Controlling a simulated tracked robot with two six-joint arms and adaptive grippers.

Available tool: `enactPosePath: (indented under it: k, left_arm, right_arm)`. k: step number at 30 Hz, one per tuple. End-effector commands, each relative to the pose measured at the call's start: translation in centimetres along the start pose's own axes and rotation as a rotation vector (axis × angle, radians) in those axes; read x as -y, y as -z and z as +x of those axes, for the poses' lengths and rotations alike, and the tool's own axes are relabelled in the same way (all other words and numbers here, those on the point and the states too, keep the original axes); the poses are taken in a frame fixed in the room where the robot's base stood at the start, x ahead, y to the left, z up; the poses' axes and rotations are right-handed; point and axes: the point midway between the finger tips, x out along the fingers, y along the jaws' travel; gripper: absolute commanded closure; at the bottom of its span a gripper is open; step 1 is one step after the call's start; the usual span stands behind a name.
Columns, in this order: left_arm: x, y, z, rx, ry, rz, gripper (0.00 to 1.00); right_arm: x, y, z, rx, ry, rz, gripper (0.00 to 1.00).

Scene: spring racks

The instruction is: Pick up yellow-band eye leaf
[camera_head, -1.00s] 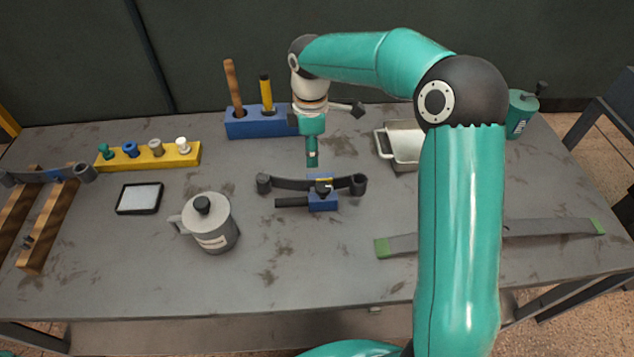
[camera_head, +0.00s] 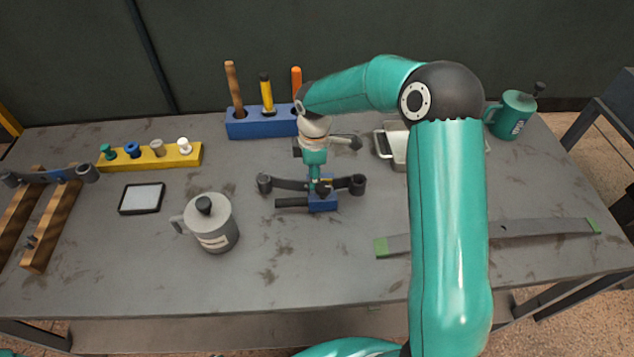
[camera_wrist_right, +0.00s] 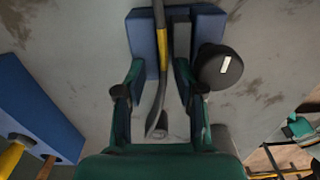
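The yellow-band eye leaf (camera_head: 288,184) is a dark, slightly curved spring strip with a rolled eye at each end. It sits at a blue clamp block (camera_head: 323,203) in the middle of the table. My right gripper (camera_head: 316,186) points down at the leaf's middle and hides most of its yellow band. In the right wrist view the leaf (camera_wrist_right: 160,75) runs between the two fingers of my right gripper (camera_wrist_right: 157,98), which are open with gaps beside it. Its yellow band (camera_wrist_right: 163,42) lies by the clamp block (camera_wrist_right: 141,38). My left gripper is out of view.
A dark knob (camera_wrist_right: 218,67) stands close beside the right finger. A grey can (camera_head: 212,228) stands to the front left. A blue tool holder (camera_head: 260,122) and a metal tray (camera_head: 397,157) are behind. A green-ended leaf (camera_head: 545,228) lies right. The front table is clear.

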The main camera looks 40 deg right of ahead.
Motion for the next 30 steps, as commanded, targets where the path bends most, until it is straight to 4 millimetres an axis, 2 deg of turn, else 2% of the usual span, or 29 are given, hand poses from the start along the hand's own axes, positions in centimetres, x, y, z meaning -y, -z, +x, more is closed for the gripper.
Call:
enactPosePath:
  k: [1, 6, 8, 30]
  left_arm:
    - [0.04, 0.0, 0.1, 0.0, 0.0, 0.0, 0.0]
    - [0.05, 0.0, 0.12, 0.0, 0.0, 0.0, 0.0]
    - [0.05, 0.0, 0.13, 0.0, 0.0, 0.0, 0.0]
    - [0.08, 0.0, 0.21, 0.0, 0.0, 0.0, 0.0]
  right_arm:
    - [0.62, -0.13, 0.7, 0.008, 0.022, -0.002, 0.65]
    - [0.71, -0.13, 0.82, 0.01, 0.027, -0.002, 0.93]
    - [0.73, -0.14, 0.84, 0.01, 0.028, -0.002, 1.0]
    - [0.37, -0.14, 0.21, 0.008, 0.015, -0.004, 1.0]
